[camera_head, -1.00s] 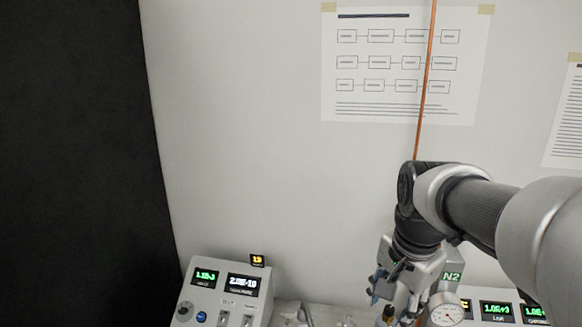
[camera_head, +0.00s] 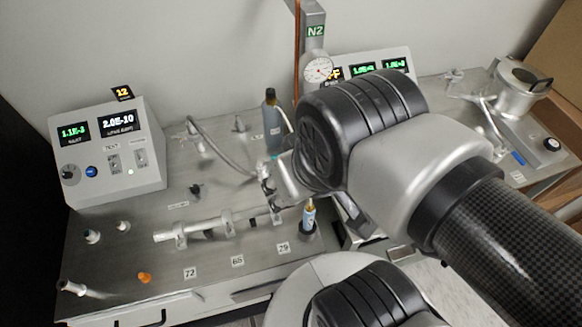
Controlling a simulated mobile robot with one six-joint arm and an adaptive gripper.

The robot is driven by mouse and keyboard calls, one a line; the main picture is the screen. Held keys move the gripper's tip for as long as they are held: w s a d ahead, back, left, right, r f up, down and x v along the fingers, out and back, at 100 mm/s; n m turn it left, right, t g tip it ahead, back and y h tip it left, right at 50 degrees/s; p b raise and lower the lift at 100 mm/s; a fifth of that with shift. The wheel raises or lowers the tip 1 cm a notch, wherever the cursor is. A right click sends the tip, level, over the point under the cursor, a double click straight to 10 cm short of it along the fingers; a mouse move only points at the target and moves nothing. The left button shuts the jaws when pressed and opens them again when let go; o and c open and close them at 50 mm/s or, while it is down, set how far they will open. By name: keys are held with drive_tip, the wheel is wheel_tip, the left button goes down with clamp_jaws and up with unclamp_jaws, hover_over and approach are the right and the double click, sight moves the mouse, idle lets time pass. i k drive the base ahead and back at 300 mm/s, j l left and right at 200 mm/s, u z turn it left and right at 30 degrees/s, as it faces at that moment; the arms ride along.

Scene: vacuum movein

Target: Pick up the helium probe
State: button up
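A small pale blue cylinder with a tan tip (camera_head: 309,216) stands upright in a dark round holder on the steel bench (camera_head: 215,262). A taller grey-blue cylinder with a black top (camera_head: 271,122) stands farther back, with a pale hose beside it. I cannot tell for certain which of them is the helium probe. My gripper (camera_head: 270,193) is low over the bench, left of the pale blue cylinder and in front of the taller one. My arm hides much of it, so its opening and any contact are unclear.
A metal tube on clamps (camera_head: 205,228) lies left of my gripper. A display console (camera_head: 108,150) stands at the back left. A post with a gauge (camera_head: 318,68) and another console (camera_head: 372,66) stand behind my arm. Small fittings and an orange cap (camera_head: 144,277) are at the front left.

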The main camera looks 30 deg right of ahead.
sight(308, 216)
drive_tip(key=z, duration=0.55)
drive_tip(key=k+j+z, duration=0.1)
drive_tip(key=j+z, duration=0.15)
drive_tip(key=z, duration=0.15)
drive_tip(key=k+j+z, duration=0.1)
drive_tip(key=z, duration=0.3)
drive_tip(key=k+j+z, duration=0.15)
drive_tip(key=z, duration=0.25)
drive_tip(key=k+j+z, duration=0.15)
drive_tip(key=z, duration=0.2)
drive_tip(key=k+j, duration=0.2)
